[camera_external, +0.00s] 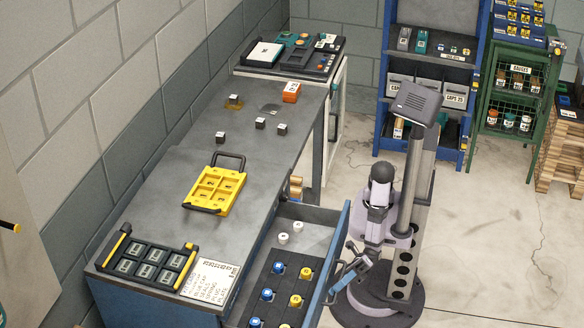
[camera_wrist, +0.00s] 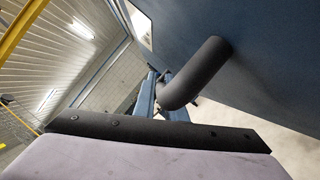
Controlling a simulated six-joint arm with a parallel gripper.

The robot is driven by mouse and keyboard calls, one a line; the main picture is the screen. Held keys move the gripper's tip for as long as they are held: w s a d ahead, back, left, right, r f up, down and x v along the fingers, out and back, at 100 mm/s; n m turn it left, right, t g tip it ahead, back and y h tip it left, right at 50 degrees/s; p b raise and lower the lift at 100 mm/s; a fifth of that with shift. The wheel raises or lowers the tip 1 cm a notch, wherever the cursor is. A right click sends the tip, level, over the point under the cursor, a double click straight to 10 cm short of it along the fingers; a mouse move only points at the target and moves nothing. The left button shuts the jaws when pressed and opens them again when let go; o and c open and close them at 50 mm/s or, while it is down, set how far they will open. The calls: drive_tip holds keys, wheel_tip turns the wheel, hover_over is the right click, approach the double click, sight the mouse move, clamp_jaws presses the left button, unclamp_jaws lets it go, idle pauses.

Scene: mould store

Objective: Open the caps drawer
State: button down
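The caps drawer (camera_external: 319,286) with a blue front stands pulled out from the grey bench in the external view. White, blue and yellow caps show inside it. My gripper (camera_external: 346,272) is at the outer face of the drawer front, by its handle. In the wrist view the dark, rounded handle (camera_wrist: 197,72) stands off the blue drawer front (camera_wrist: 255,55), close ahead of my gripper's dark edge.
The bench top carries a yellow tray (camera_external: 215,190), a dark compartment tray (camera_external: 148,262), a written sheet (camera_external: 210,281), several small cubes and an orange box (camera_external: 291,92). A blue shelf (camera_external: 383,90) and green rack (camera_external: 480,105) stand behind. The floor right of my base is clear.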

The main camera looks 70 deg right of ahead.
drive_tip(key=s, duration=0.4)
drive_tip(key=shift+s+p, duration=0.3)
drive_tip(key=shift+s, duration=0.1)
drive_tip(key=c, duration=2.1)
unclamp_jaws()
